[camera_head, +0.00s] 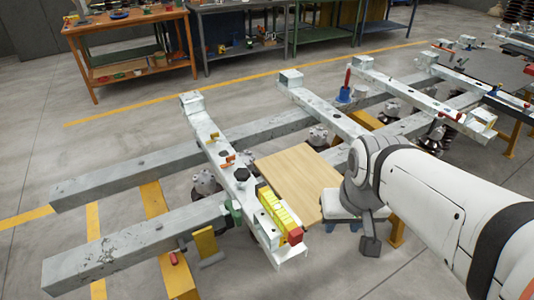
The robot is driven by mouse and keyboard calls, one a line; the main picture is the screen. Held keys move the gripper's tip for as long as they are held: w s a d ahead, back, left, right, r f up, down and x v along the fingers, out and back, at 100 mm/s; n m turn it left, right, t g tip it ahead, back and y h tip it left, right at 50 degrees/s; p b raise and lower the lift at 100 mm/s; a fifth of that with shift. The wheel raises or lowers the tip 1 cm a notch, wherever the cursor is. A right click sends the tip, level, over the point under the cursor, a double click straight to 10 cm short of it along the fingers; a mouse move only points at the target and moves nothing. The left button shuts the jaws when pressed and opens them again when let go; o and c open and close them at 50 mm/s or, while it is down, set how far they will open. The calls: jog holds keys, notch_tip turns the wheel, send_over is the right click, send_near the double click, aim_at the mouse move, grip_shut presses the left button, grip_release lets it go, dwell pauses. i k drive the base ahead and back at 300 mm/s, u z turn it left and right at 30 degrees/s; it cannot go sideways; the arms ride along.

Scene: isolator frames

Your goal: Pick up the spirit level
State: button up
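A yellow bar-shaped object with a red end, which looks like the spirit level (279,211), lies along the near end of the pale steel beam (215,140). Small pale and dark fittings sit close beside it. My white arm reaches in from the right. My gripper (369,243) is the small dark part hanging at the arm's end, to the right of the yellow bar and apart from it. Its fingers are too small and dark to tell open from shut.
A wooden board (297,177) lies between the beams, right of the yellow bar. A black knob (242,174) and small orange pieces stand on the same beam. A red-handled tool in a blue holder (344,94) stands on another beam. Workbenches (133,42) line the back.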

aim_at(293, 233)
jog(key=u, duration=3.35)
jog(key=k, duration=2.1)
jog(key=z, duration=1.15)
jog(key=i, duration=1)
